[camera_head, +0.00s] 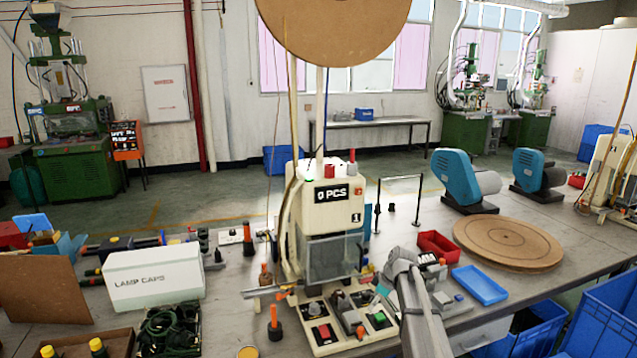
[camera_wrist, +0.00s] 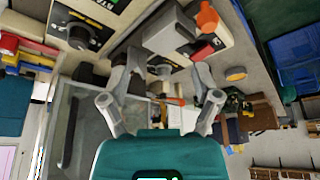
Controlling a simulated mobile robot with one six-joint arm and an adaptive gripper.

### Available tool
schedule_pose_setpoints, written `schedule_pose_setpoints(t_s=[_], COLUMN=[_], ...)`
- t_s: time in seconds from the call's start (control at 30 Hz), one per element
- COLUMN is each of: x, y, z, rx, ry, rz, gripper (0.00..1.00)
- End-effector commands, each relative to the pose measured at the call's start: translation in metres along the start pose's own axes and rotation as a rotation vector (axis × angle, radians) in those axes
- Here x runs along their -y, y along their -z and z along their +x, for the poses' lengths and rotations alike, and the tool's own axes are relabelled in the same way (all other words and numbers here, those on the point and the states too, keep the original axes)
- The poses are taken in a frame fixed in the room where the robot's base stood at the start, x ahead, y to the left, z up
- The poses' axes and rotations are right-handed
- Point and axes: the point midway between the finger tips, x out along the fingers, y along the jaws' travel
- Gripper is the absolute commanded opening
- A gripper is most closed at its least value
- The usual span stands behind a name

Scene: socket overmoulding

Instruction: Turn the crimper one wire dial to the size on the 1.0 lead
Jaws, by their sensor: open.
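Crimper one (camera_head: 327,220) stands on the bench in the middle of the head view, with a "0 PCS" display and a "1" label. Its base carries button panels and knobs. In the wrist view, a round black dial (camera_wrist: 82,37) sits on a panel with yellow-and-black labels at the upper left; its setting is not readable. My gripper (camera_wrist: 160,75) is open, its two fingers apart and not around the dial. In the head view my grey arm is at the right of the crimper's base and hides part of it. I cannot pick out the 1.0 lead.
A white "LAMP CAPS" box (camera_head: 153,277) and a box of dark cables (camera_head: 168,330) lie left of the crimper. At right are a red bin (camera_head: 438,246), a blue tray (camera_head: 480,284) and a brown disc (camera_head: 508,243). An orange-topped knob (camera_wrist: 207,18) stands near the gripper.

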Motion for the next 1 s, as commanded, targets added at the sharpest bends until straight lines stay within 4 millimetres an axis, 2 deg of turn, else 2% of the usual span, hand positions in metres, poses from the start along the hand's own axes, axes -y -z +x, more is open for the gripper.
schedule_pose_setpoints(t_s=[0.37,0.57,0.77,1.0], x=[0.028,0.053,0.09,0.162], y=[-0.008,-0.017,-0.031,-0.06], z=[-0.001,-0.003,-0.006,-0.014], rx=[0.035,0.068,0.119,0.216], ry=[0.002,0.0,-0.009,-0.057], rz=[0.096,0.191,0.334,0.62], gripper=[0.8,0.8,0.8,0.8])
